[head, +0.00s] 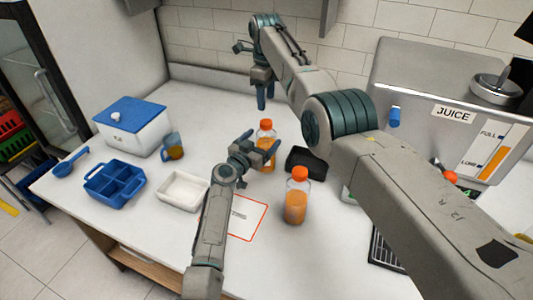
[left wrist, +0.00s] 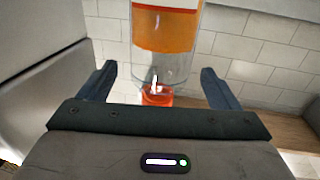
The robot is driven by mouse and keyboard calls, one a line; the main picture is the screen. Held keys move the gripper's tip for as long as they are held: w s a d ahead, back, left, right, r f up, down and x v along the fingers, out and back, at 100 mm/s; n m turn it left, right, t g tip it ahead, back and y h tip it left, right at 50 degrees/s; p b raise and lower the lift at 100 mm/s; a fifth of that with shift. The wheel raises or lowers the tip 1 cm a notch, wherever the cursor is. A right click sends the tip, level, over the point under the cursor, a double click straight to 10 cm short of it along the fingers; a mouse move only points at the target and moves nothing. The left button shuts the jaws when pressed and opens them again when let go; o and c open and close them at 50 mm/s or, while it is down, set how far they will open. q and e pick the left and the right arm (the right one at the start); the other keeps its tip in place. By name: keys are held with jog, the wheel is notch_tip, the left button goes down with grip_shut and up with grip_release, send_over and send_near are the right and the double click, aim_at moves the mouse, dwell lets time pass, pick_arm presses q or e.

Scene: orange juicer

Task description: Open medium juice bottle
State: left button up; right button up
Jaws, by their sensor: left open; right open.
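A juice bottle with an orange cap (head: 266,125) stands upright at the back of the counter, partly hidden by my left gripper (head: 257,148). My left gripper is open beside that bottle. In the left wrist view a bottle (left wrist: 165,35) appears upside down, its orange-red cap (left wrist: 158,97) between the open fingers with gaps on both sides. A second orange-capped juice bottle (head: 296,205) stands upright nearer the front. I cannot tell for sure which one is medium. My right gripper (head: 264,101) is open, empty and pointing down above the counter's back.
A black object (head: 306,160) lies between the bottles. A white tray (head: 183,190), a blue divided tray (head: 113,185), a jug (head: 173,147) and a blue-lidded box (head: 131,135) stand left. The juice machine (head: 440,90) is right. A red-outlined mat (head: 247,215) lies in front.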

aim_at(266, 122)
pick_arm(q)
jog(key=x, duration=0.2)
jog(key=shift+w+d, duration=0.1)
jog(key=shift+w, duration=0.2)
pick_arm(e)
jog(key=shift+w+f, duration=0.1)
jog(key=shift+f, duration=0.05)
pick_arm(q)
jog(key=shift+w+d, duration=0.2)
jog(key=shift+w, duration=0.15)
jog(key=shift+c, duration=0.5)
grip_shut()
pick_arm(e)
jog(key=m, duration=0.4)
jog(key=shift+m, duration=0.3)
jog(key=shift+f, duration=3.9)
